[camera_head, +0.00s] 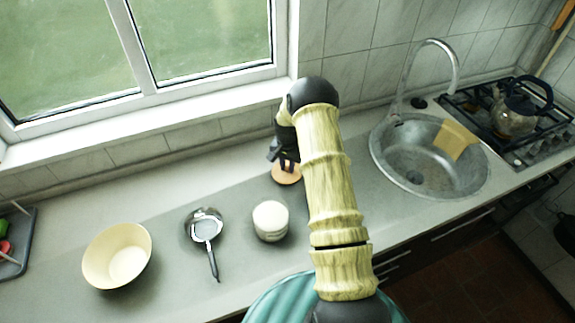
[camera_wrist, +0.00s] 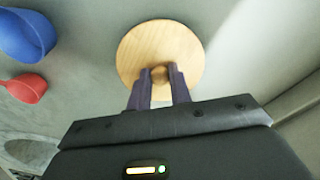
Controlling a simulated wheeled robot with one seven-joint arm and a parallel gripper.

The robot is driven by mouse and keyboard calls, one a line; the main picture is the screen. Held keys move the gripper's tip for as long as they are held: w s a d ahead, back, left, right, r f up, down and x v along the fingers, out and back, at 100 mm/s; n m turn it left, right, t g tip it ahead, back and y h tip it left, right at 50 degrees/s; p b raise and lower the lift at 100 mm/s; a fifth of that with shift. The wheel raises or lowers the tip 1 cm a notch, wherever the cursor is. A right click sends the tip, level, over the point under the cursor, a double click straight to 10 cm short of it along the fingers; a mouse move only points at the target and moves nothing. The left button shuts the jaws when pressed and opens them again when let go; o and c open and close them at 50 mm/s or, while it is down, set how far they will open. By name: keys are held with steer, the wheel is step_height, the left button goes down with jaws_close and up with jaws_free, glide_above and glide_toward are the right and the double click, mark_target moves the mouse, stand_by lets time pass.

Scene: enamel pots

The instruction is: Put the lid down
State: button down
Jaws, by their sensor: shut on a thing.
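The lid (camera_head: 287,175) is a round, light wooden disc with a small knob, over the counter near the window wall. It also shows in the wrist view (camera_wrist: 160,38), with its knob between my two dark fingers. My gripper (camera_head: 286,162) is shut on this knob, pointing down at the lid; it shows closer in the wrist view (camera_wrist: 160,77). The lid looks about level. I cannot tell whether it touches the counter or hangs just above it. A cream enamel pot (camera_head: 270,221) stands in front of the lid, to its left.
A small metal pan (camera_head: 206,226) and a cream bowl (camera_head: 118,256) stand left of the pot. A sink (camera_head: 425,160) and a stove with a kettle (camera_head: 515,118) are right.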

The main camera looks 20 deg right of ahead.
mark_target(287, 168)
steer(key=c, duration=1.3)
jaws_free()
steer(key=shift+f, duration=0.1)
step_height(287, 168, up, 12)
steer(key=b, duration=0.3)
steer(key=shift+r, duration=0.2)
